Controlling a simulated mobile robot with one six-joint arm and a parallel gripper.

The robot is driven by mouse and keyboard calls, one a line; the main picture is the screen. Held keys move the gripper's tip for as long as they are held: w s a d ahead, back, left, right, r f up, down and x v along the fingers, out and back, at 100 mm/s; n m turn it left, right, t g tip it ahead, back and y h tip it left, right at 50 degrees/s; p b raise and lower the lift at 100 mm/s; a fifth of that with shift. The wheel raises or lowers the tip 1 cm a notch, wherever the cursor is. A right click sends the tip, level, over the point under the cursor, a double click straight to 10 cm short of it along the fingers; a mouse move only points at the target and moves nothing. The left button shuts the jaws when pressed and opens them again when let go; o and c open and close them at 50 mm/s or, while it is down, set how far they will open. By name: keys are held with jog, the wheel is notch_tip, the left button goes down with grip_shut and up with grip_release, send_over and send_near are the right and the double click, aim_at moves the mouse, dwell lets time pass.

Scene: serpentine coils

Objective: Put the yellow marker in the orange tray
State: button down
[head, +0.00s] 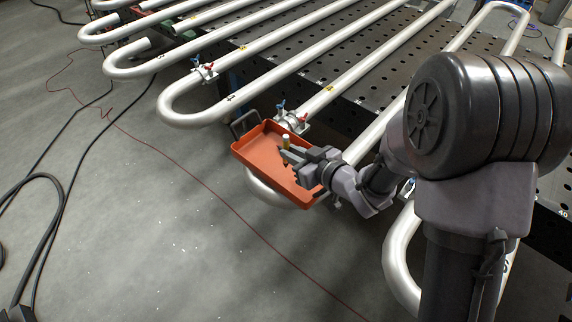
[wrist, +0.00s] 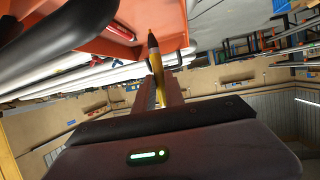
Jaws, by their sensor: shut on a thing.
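My gripper (head: 290,153) is over the orange tray (head: 260,150) in the head view. It is shut on the yellow marker (head: 286,141), whose upper end shows just above the fingers. In the wrist view the yellow marker (wrist: 155,58) stands between the two fingers (wrist: 158,88), with a dark tip pointing toward the top of the picture. I cannot tell whether the marker touches the tray floor.
A red object (wrist: 121,31) lies in the tray in the wrist view. The tray has a dark handle (head: 243,124) at its far left and rests by the silver pipe coils (head: 190,110). A perforated dark table (head: 330,60) lies behind. The floor on the left is mostly open, with cables.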

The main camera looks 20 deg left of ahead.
jog(key=shift+f+b, duration=0.35)
jog(key=shift+f, duration=1.25)
jog(key=shift+s, duration=0.1)
jog(key=shift+f, duration=0.15)
jog(key=c, duration=1.4)
grip_release()
